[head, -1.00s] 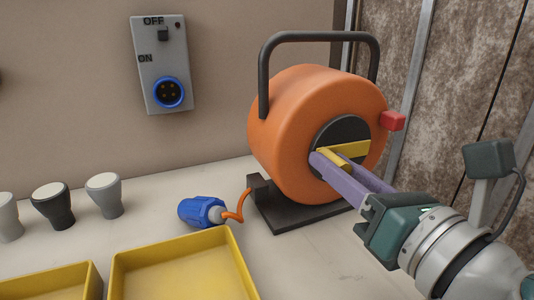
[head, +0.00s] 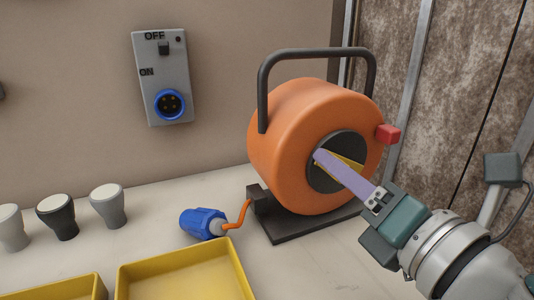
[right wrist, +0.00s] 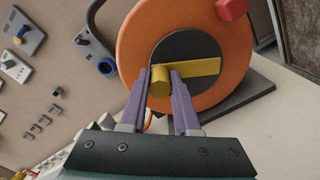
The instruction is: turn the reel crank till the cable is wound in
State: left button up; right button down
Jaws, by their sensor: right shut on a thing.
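The orange cable reel (head: 290,125) stands on a dark base (head: 290,228) under a black carrying handle. Its dark hub carries a yellow crank (head: 345,164), and the crank's knob shows in the right wrist view (right wrist: 161,84). My right gripper (head: 322,158) is shut on this knob, one purple finger on each side, at the hub's upper left. A short piece of orange cable (head: 240,217) runs from the base's black guide to the blue plug (head: 203,223), which lies on the counter just left of the base. My left gripper is not in view.
A grey switch box (head: 163,78) with a blue socket is on the wall. Yellow trays (head: 185,262) stand at the front left, and several knob-like pieces (head: 108,205) at the left. A red block (head: 388,134) sticks out at the reel's right.

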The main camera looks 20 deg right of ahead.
jog(key=shift+r, duration=0.1)
jog(key=c, duration=0.7)
grip_release()
jog(key=shift+o, duration=0.2)
jog(key=shift+s, duration=0.1)
jog(key=s+b, duration=0.3)
jog(key=s, duration=0.6)
jog(key=shift+s+d, duration=0.35)
jog(key=shift+d, duration=0.05)
